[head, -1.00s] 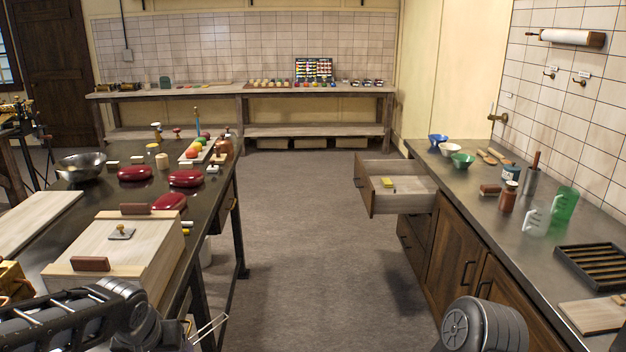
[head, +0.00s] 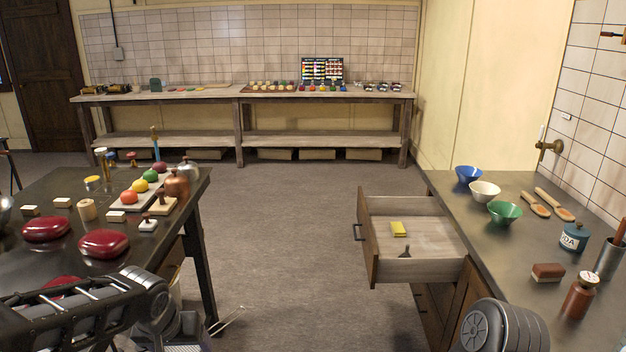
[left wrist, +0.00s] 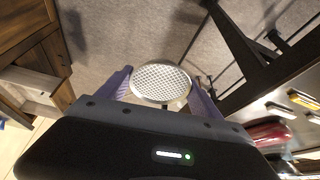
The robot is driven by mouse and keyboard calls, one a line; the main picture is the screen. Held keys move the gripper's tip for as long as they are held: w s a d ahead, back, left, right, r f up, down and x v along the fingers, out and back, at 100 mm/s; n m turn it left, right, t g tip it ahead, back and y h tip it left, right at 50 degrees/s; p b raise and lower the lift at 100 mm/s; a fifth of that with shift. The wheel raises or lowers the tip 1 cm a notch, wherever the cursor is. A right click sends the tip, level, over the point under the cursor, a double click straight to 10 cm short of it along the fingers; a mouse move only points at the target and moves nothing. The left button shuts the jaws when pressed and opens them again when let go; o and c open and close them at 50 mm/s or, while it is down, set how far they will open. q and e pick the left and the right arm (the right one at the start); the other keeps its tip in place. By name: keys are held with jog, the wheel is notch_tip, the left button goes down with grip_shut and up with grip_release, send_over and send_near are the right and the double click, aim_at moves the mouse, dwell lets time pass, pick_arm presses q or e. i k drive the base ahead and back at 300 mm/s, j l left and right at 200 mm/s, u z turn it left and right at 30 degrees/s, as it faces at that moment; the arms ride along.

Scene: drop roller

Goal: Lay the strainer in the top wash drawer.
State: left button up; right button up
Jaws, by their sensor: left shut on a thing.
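The strainer (left wrist: 160,82), a round disc of pale wire mesh, is between the purple fingers of my left gripper (left wrist: 160,90) in the left wrist view. The gripper is shut on it over the floor. In the head view, thin wire parts of the strainer (head: 231,318) show beside my left arm; its mesh is hidden there. The top wash drawer (head: 440,241) is pulled open under the right counter, ahead and to the right of the gripper. It holds a yellow block (head: 398,229) and a small dark object (head: 405,251). My right gripper is out of view.
The right counter (head: 475,220) carries bowls, wooden brushes, a blue jar (head: 574,237) and a brown bottle (head: 579,297). The dark table (head: 180,222) at left holds red lidded dishes and small items. Open floor (head: 290,240) lies between table and drawer.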

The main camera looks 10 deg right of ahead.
aim_at(421, 245)
jog(key=i, duration=1.1)
jog(key=i+j+z, duration=0.1)
jog(key=i, duration=1.05)
jog(key=z, duration=2.55)
